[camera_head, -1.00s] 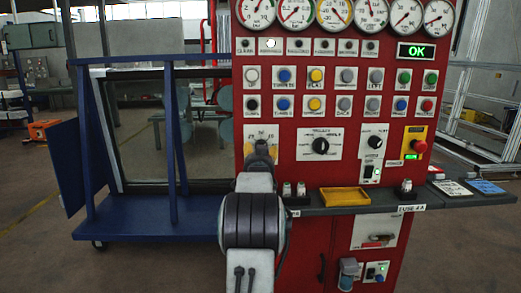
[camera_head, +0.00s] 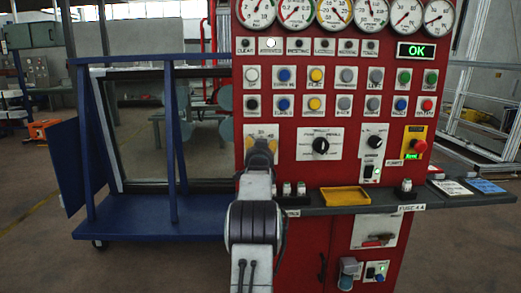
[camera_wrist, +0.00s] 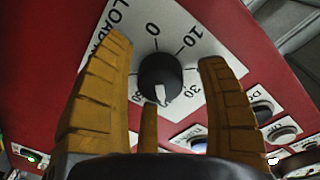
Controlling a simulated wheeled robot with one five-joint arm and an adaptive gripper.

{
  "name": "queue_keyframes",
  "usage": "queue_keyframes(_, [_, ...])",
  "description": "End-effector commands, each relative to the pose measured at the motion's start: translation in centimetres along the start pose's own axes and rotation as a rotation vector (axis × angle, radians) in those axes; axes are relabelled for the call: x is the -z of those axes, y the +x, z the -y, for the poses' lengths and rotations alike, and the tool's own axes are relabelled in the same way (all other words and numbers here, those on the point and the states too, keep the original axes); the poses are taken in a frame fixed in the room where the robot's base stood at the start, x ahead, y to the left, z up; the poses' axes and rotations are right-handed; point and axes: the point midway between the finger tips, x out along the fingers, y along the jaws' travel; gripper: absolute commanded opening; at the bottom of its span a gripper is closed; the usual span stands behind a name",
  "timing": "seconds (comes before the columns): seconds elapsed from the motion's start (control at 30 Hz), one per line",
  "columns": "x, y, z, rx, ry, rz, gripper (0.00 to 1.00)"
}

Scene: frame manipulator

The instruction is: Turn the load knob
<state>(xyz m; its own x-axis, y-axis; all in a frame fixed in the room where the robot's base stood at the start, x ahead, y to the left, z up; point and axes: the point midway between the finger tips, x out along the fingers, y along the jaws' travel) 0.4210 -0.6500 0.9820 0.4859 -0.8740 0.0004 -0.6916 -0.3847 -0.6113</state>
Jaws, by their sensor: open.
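The load knob (camera_wrist: 160,77) is round and black with a white pointer, on a white plate (camera_wrist: 190,22) marked LOAD with numbers. In the wrist view its pointer faces down, between the 30 and a partly hidden number. My gripper (camera_wrist: 165,60) is open, with one yellow-brown finger left of the knob, one right and a third below. The fingers look apart from the knob; their exact depth is unclear. In the head view my gripper (camera_head: 262,148) is in front of the plate and hides the knob.
The red panel (camera_head: 290,165) carries gauges (camera_head: 333,12) and several buttons (camera_head: 316,76). A selector knob (camera_head: 320,145) sits to the right, with a red emergency button (camera_head: 420,146) farther right. A grey shelf (camera_head: 372,208) below holds a yellow tray (camera_head: 345,197) and small cylinders.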

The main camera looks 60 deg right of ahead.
Motion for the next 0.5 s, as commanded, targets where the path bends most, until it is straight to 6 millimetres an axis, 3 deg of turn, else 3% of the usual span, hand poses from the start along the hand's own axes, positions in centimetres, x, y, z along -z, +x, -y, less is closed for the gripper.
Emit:
queue_keyframes(0.17, [-0.03,0.00,-0.02,0.000,0.000,0.000,0.69])
queue_keyframes(0.5, [-0.03,-0.01,-0.02,0.000,0.000,0.000,0.39])
